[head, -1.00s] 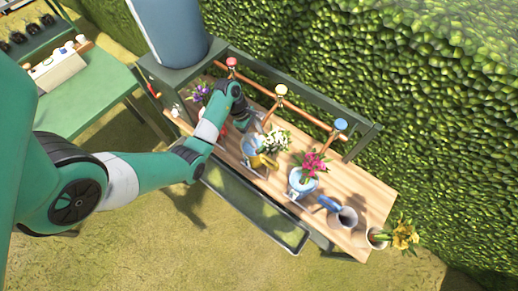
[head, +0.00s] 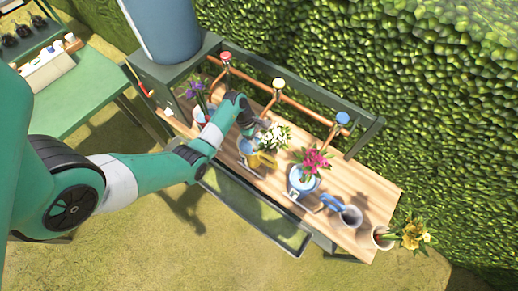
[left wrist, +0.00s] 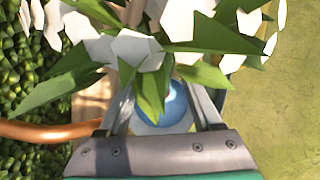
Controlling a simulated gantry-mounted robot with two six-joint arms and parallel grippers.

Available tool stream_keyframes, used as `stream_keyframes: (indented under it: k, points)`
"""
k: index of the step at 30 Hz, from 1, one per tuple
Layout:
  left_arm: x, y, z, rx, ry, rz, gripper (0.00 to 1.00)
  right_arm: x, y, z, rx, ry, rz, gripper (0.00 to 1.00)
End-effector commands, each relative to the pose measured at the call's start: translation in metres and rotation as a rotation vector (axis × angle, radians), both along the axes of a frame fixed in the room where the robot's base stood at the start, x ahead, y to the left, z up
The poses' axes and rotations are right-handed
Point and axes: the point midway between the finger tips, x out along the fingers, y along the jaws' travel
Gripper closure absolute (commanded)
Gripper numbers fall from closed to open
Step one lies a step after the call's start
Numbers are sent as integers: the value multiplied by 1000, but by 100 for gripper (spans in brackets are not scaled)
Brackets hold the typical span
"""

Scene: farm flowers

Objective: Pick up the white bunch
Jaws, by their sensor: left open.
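The white bunch (head: 274,138) has white blooms and green leaves. It stands on the wooden bench, behind a yellow watering can (head: 262,161). My left gripper (head: 264,126) is at the bunch's left side, and the arm hides part of that area. In the left wrist view the white bunch (left wrist: 140,48) fills the top, over the ends of my open left gripper (left wrist: 163,95). The leaves hide the fingertips and the stems. A round blue surface shows between the fingers, below the leaves. My right gripper is not in view.
A pink bunch (head: 313,160) in a blue-white pot, a grey watering can (head: 349,217) and yellow flowers (head: 412,235) stand to the right. Purple flowers (head: 196,91) are to the left. A copper pipe (head: 305,109) with coloured knobs runs behind the bunch. A hedge borders the bench.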

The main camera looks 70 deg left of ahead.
Motion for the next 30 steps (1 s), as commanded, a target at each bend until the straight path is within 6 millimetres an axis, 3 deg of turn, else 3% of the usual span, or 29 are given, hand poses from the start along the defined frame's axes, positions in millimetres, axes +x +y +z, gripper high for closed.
stream_keyframes:
  k: [1, 3, 11, 22, 30]
  points:
    - [3, -3, -13, -1, 1, -2, 34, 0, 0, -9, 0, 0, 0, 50]
    - [5, -4, -19, 0, 1, -1, 34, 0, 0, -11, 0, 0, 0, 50]
    - [6, -5, -20, 1, -1, 0, 34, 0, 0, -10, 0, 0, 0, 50]
    - [6, -5, -20, 1, -1, 0, 100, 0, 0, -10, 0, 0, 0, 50]
    - [7, -5, -20, 1, -1, 0, 100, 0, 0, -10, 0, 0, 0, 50]
